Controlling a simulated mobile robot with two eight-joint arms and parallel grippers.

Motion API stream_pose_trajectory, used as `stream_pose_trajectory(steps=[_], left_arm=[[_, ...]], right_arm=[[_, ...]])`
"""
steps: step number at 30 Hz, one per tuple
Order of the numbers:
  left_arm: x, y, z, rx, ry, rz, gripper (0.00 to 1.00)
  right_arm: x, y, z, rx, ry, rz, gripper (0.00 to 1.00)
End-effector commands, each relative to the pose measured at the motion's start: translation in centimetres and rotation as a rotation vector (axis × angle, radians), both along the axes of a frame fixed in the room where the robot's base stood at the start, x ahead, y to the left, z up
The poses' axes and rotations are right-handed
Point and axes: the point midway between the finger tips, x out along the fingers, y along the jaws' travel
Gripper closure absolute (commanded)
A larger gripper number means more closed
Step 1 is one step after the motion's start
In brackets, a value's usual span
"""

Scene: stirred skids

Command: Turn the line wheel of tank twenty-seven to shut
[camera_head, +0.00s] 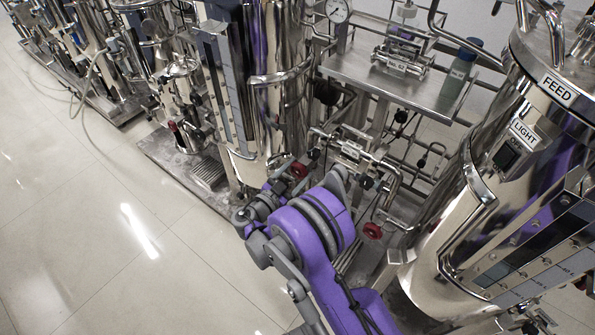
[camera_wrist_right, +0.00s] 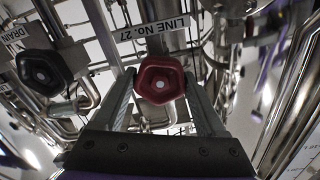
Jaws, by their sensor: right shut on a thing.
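The line wheel (camera_wrist_right: 160,84) is a small dark red five-lobed hand wheel with a pale hub. It sits under a white label reading LINE NO. 27 (camera_wrist_right: 151,31) in the right wrist view. My right gripper (camera_wrist_right: 159,76) has one finger on each side of this wheel and is shut on it. In the head view a red wheel (camera_head: 298,170) shows just beyond my grey right wrist, low beside the steel tank; my wrist and arm hide most of the fingers there. How far the wheel is turned cannot be told. My left gripper is not in view.
A dark wheel (camera_wrist_right: 45,72) by a DRAIN label is close left of my fingers in the wrist view. Pipes crowd around. In the head view another red wheel (camera_head: 373,231) and a FEED tank (camera_head: 480,200) stand right; open floor (camera_head: 90,220) lies left.

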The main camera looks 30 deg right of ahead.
Motion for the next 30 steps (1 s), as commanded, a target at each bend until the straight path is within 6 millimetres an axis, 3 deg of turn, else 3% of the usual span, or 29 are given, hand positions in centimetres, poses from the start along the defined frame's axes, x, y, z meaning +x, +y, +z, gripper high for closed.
stream_pose_trajectory(steps=[11,12,16,25,30], left_arm=[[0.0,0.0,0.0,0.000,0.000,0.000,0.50],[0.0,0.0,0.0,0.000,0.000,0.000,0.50],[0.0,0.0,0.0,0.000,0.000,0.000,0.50],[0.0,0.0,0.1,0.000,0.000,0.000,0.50],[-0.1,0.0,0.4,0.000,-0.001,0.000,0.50]], right_arm=[[0.0,0.0,0.1,0.000,-0.005,-0.001,0.82],[0.0,0.0,0.1,-0.001,-0.006,-0.001,0.23],[0.0,0.0,0.1,-0.001,-0.006,-0.001,0.00],[-0.1,0.4,0.1,-0.001,-0.005,0.000,0.00],[-1.0,2.7,0.1,0.001,-0.005,0.003,0.00]])
